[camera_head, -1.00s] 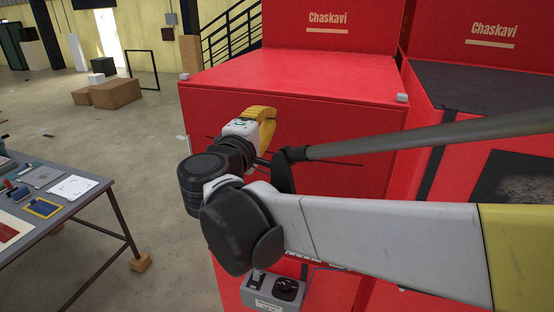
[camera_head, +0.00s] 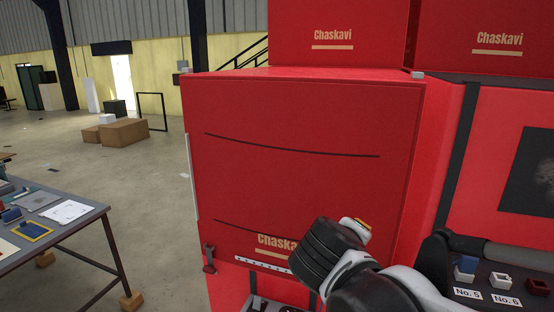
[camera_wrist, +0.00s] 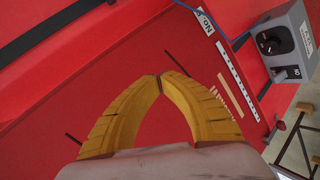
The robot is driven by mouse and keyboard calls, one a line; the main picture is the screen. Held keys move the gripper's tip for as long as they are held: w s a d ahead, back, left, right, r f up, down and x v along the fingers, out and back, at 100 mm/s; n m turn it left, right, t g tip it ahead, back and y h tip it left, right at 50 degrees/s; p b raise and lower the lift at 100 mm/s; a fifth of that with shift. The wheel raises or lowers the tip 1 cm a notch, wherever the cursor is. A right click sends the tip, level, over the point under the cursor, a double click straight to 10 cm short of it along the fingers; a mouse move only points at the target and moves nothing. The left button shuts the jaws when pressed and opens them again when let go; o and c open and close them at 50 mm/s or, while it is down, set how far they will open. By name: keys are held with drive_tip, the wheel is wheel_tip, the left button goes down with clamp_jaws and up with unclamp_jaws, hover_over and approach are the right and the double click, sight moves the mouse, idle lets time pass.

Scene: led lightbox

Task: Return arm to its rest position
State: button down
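My arm's dark wrist shows at the lower right of the head view, in front of the red cabinet (camera_head: 290,130). Only a small yellow edge of my gripper (camera_head: 362,224) shows there; the wrist hides the rest. In the wrist view my gripper (camera_wrist: 160,76) has two curved yellow fingers whose tips meet. Nothing is seen between them, so it is shut and empty. The red cabinet front also shows behind the fingers in the wrist view (camera_wrist: 150,118), apart from them as far as I can tell.
A grey control box (camera_wrist: 285,45) with a black knob is at the wrist view's upper right. A worktable (camera_head: 85,222) with small items stands left in the head view. Small blocks (camera_head: 501,281) sit by labels at lower right. Open floor (camera_head: 150,185) lies left of the cabinet.

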drive_tip(key=s+d+f+m+g+y+b, duration=0.1)
drive_tip(key=s+f+b, duration=0.4)
drive_tip(key=f, duration=0.5)
drive_tip(key=s+d+f+m+g+y+b, duration=0.1)
drive_tip(key=s+f+m+y+b, duration=0.1)
drive_tip(key=s+f+m+b, duration=0.2)
drive_tip(key=s+f+m+g+y+b, duration=0.1)
drive_tip(key=s+f+b, duration=0.4)
drive_tip(key=f, duration=1.3)
drive_tip(key=m+y+b, duration=0.1)
drive_tip(key=m+b, duration=0.1)
drive_tip(key=b, duration=0.2)
drive_tip(key=shift+s+d+b, duration=0.35)
drive_tip(key=shift+s+d, duration=0.05)
